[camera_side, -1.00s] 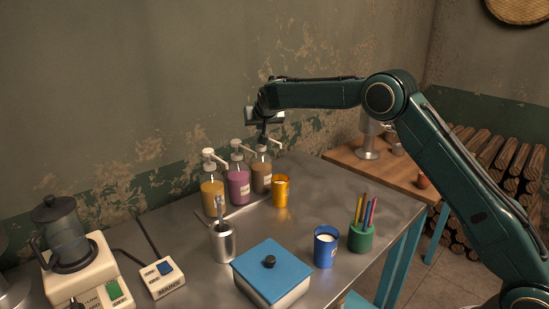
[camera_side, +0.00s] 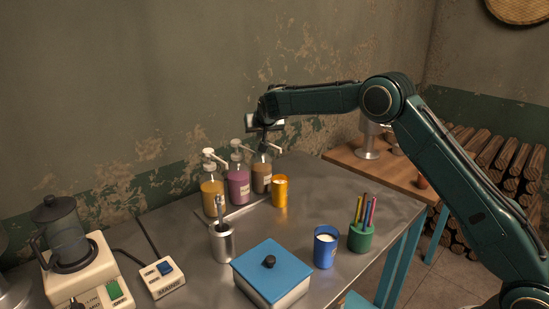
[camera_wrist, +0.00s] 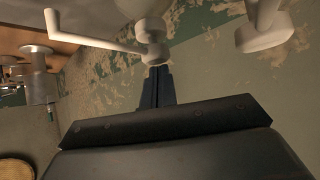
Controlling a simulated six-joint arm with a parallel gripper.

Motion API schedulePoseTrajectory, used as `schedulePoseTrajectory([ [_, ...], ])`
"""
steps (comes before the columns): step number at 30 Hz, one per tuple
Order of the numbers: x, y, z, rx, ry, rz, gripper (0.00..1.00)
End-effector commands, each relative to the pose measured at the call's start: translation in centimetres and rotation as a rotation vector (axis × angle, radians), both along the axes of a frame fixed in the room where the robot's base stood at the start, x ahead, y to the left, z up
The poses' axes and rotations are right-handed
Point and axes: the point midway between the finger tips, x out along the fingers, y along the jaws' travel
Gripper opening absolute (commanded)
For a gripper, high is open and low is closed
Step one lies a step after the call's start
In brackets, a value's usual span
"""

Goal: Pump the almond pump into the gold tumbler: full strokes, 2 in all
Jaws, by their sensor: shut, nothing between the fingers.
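Three pump bottles with white heads stand in a row by the wall: yellow (camera_side: 212,193), purple (camera_side: 238,185) and brown (camera_side: 261,176). I cannot read their labels, so I cannot tell by name which is almond. The gold tumbler (camera_side: 280,192) stands just right of the brown bottle, below its spout. My gripper (camera_side: 263,139) is shut and empty, pointing down onto the brown bottle's pump head. In the wrist view my closed fingers (camera_wrist: 157,88) meet that white pump head (camera_wrist: 152,50), its spout reaching left. The tumbler's inside is hidden.
A metal cup with a brush (camera_side: 222,242), a blue-lidded box (camera_side: 271,272), a blue cup (camera_side: 326,247) and a green pencil holder (camera_side: 362,237) stand in front. A coffee maker (camera_side: 67,245) and a switch box (camera_side: 162,278) are at left.

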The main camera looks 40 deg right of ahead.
Motion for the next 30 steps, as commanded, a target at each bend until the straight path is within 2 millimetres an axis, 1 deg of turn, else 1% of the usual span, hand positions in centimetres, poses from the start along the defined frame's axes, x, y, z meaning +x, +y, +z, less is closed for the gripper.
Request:
schedulePoseTrajectory([
  [1, -0.1, 0.0, -0.5, 0.001, 0.011, 0.001, 0.0],
  [8, -0.1, 0.0, -0.4, 0.002, 0.013, 0.0, 0.0],
  [30, -0.1, 0.0, 2.6, 0.001, 0.006, 0.0, 0.0],
])
